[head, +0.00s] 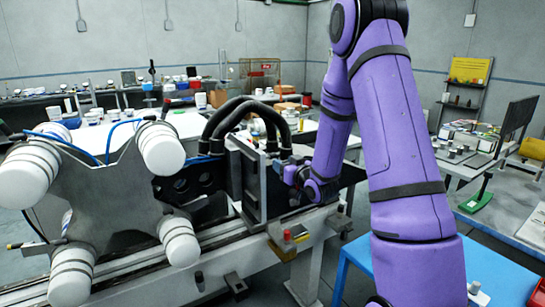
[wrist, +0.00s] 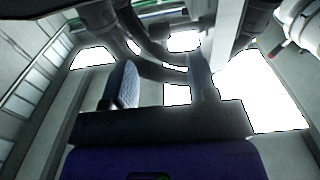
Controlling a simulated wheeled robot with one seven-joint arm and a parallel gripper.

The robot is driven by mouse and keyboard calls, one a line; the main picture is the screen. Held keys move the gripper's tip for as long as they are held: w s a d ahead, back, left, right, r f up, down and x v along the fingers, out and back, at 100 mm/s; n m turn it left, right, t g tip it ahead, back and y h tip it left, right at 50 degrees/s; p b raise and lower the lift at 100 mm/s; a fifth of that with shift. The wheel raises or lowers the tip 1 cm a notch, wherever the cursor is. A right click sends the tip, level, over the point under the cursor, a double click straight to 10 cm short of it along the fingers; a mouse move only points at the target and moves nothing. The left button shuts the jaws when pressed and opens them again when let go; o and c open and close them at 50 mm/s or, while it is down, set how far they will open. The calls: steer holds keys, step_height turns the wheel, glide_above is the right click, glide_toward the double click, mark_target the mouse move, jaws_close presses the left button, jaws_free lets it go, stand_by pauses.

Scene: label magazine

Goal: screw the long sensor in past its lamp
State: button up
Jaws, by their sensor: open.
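My gripper (head: 291,173) is beside the dark upright plates of the magazine (head: 246,180) in the head view, and my purple arm hides part of that area. In the wrist view my gripper (wrist: 161,82) has its two fingers apart, with nothing visible held between them. I cannot pick out the long sensor or its lamp for certain. A small red-topped part (head: 287,235) stands on the rail below my gripper.
Thick black hoses (head: 240,112) arch over the magazine. A grey cross-shaped frame with white rollers (head: 162,150) stands at the left on a metal rail (head: 225,255). A blue table (head: 355,255) is at the lower right, and a cluttered bench (head: 470,150) stands behind it.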

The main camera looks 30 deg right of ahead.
mark_target(274, 156)
steer(key=w, duration=0.8)
steer(key=c, duration=0.9)
steer(key=shift+g, duration=1.2)
